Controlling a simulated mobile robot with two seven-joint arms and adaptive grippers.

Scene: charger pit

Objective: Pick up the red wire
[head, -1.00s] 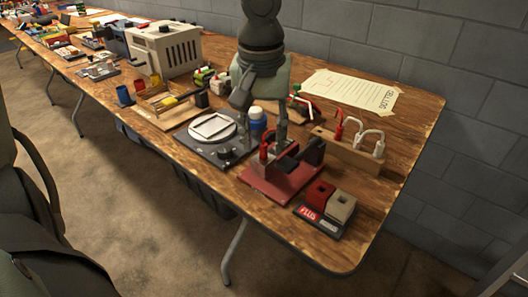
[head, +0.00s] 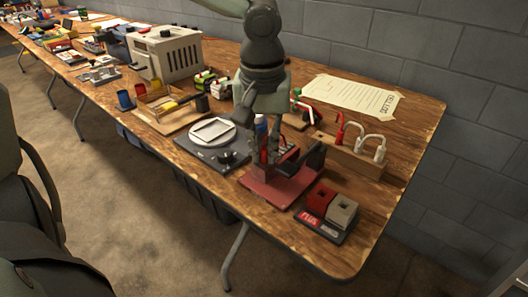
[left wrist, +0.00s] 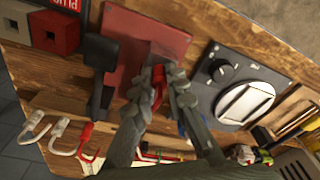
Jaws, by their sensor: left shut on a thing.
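My left gripper (head: 264,162) is down over the red base plate (head: 268,192) near the table's front edge. It is shut on a narrow red piece (left wrist: 157,88), which shows between the fingers in the left wrist view. The fingers hide most of this piece, so I cannot tell whether it is a wire. A black upright piece (head: 314,156) stands beside it on the plate. A hooked red wire (head: 340,129) stands in a wooden block, apart from the gripper; it also shows in the left wrist view (left wrist: 86,138). My right gripper is not in view.
White hooked wires (head: 375,143) stand in the wooden block (head: 352,160). A holder with red and grey sockets (head: 328,209) is at the front right. A black scale-like device (head: 210,153) is left of the plate. A paper sheet (head: 350,98) lies behind.

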